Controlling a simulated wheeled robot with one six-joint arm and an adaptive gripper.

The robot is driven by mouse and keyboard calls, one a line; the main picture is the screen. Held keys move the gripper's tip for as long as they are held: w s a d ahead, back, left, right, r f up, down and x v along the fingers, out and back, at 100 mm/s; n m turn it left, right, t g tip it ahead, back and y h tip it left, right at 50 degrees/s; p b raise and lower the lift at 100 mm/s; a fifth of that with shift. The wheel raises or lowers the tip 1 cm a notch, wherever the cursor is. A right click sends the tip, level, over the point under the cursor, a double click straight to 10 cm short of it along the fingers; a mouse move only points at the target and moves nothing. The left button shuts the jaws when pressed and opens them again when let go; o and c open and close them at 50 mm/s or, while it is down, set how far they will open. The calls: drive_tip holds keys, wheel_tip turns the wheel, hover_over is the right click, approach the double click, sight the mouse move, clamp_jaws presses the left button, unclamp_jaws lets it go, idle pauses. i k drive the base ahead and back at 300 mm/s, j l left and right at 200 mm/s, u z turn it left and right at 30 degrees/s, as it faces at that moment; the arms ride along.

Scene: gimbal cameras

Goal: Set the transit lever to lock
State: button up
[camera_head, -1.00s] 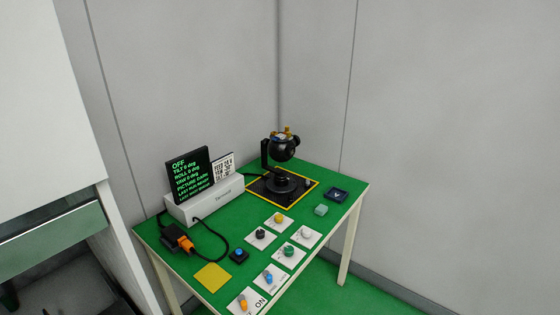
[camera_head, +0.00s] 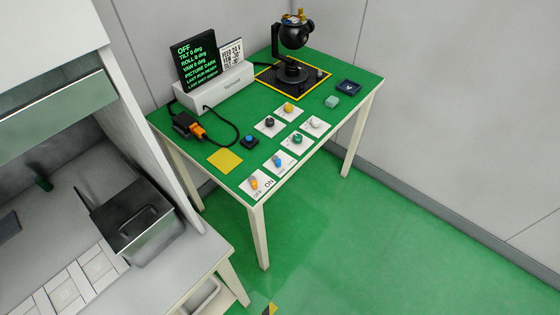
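On the green table (camera_head: 330,125), a lever with a blue handle (camera_head: 277,161) sits on a small white plate near the front edge. Its labels are too small to read, so I cannot tell its setting or whether it is the transit lever. A lever with an orange handle (camera_head: 253,184) sits on a plate beside it, with ON and OFF lettering. A black gimbal camera (camera_head: 292,42) stands upright at the back on a yellow-bordered black pad. My gripper is not in view.
Several knob plates, including a green knob (camera_head: 296,139), lie behind the levers. A terminal (camera_head: 215,88) with a dark screen reading OFF stands at the left. A bench with a dark box (camera_head: 130,215) is at lower left. Green floor (camera_head: 370,235) is clear at right.

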sight(278, 161)
drive_tip(key=i+l+u, duration=0.15)
drive_tip(key=l+u, duration=0.2)
drive_tip(key=l, duration=0.15)
drive_tip(key=l+u, duration=0.4)
drive_tip(key=l, duration=0.15)
drive_tip(key=l+u, duration=0.35)
drive_tip(key=l, duration=0.25)
